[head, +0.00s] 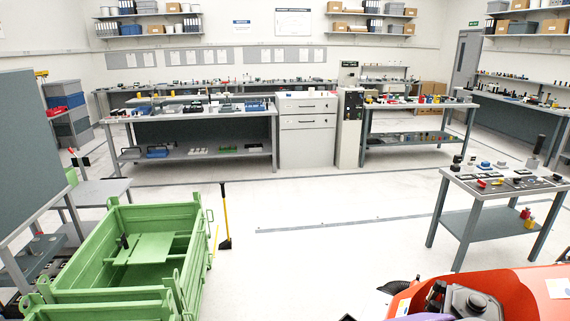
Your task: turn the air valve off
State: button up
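No air valve can be made out for certain in the head view. A tall grey cabinet (349,130) with a dark side panel stands between the benches at the back. A small grey box with a dark display (349,68) is above it. The details on both are too small to tell whether a valve is among them. My gripper does not show clearly. An orange body with dark parts (480,296) fills the lower right corner, and I cannot tell whether it is mine.
A green metal bin (130,208) stands at front left, with a yellow-handled broom (225,215) beside it. A small table (505,185) with parts stands at right. Long benches (195,115) line the back, beside a white drawer cabinet (306,135). The middle floor is clear.

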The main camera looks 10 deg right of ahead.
aim_at(483, 184)
jog(key=i+j, duration=0.2)
jog(key=i, duration=0.25)
jog(key=i+j, duration=0.15)
jog(key=i, duration=0.3)
jog(key=i+j+u, duration=0.1)
jog(key=i, duration=0.35)
jog(key=i+j, duration=0.25)
jog(key=i, duration=0.2)
jog(key=i+z, duration=0.4)
jog(key=i, duration=0.15)
jog(key=i+j+z, duration=0.1)
jog(key=i+z, duration=0.35)
jog(key=i+j+z, duration=0.4)
jog(key=i, duration=0.2)
jog(key=i+z, duration=0.45)
jog(key=i+j+z, duration=0.2)
jog(key=z, duration=0.25)
jog(key=i+j+z, duration=0.25)
jog(key=z, duration=0.2)
jog(key=i+j+z, duration=0.25)
jog(key=j+z, duration=0.15)
jog(key=i+j+u, duration=0.1)
jog(key=i, duration=0.5)
jog(key=i+l+u, duration=0.25)
jog(key=i, duration=0.25)
jog(key=i+l+u, duration=0.3)
jog(key=i, duration=0.15)
jog(key=i+l+u, duration=0.25)
jog(key=i, duration=0.2)
